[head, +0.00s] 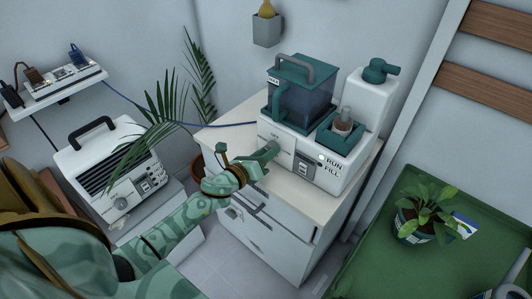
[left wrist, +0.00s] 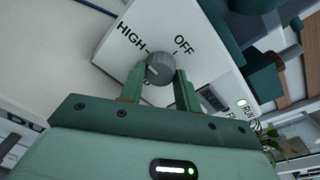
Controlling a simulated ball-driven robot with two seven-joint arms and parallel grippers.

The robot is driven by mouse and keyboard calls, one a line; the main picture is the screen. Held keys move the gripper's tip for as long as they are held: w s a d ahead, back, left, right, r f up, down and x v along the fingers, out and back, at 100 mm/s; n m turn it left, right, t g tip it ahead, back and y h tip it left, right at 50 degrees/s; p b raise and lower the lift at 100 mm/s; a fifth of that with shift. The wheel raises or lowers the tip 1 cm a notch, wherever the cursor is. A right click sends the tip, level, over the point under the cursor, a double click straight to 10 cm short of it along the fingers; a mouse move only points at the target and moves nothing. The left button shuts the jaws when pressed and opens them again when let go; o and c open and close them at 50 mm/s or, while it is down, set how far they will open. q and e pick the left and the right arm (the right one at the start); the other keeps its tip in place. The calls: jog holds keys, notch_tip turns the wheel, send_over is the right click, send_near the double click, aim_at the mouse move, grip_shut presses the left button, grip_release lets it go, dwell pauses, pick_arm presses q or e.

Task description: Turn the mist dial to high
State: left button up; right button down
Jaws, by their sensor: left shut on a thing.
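The mist dial (left wrist: 160,67) is a round grey knob on the white front of the mist machine (head: 310,153). In the left wrist view, HIGH is printed to its upper left and OFF to its upper right, each with a short tick. A pale mark shows on the dial's lower left part, but I cannot tell exactly where its pointer aims. My left gripper (left wrist: 159,76) is shut on the dial, one green finger on each side. In the head view, the left gripper (head: 268,154) reaches the machine's front left and largely covers the dial. My right gripper is not in view.
The machine stands on a pale cabinet (head: 265,235), with a teal-lidded tank (head: 303,95) and a RUN/FILL panel beside the dial. A palm and a white vented unit (head: 105,165) stand left. A green table (head: 400,270) with a potted plant (head: 425,210) is at right.

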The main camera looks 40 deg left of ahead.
pick_arm(q)
jog(key=o, duration=1)
jog(key=shift+f, duration=0.1)
jog(key=s, duration=0.5)
jog(key=s+r, duration=0.1)
jog(key=s, duration=0.5)
jog(key=s+a, duration=0.1)
jog(key=s, duration=0.4)
jog(key=shift+s+a+r, duration=0.1)
jog(key=shift+s+r, duration=0.05)
jog(key=shift+r, duration=0.15)
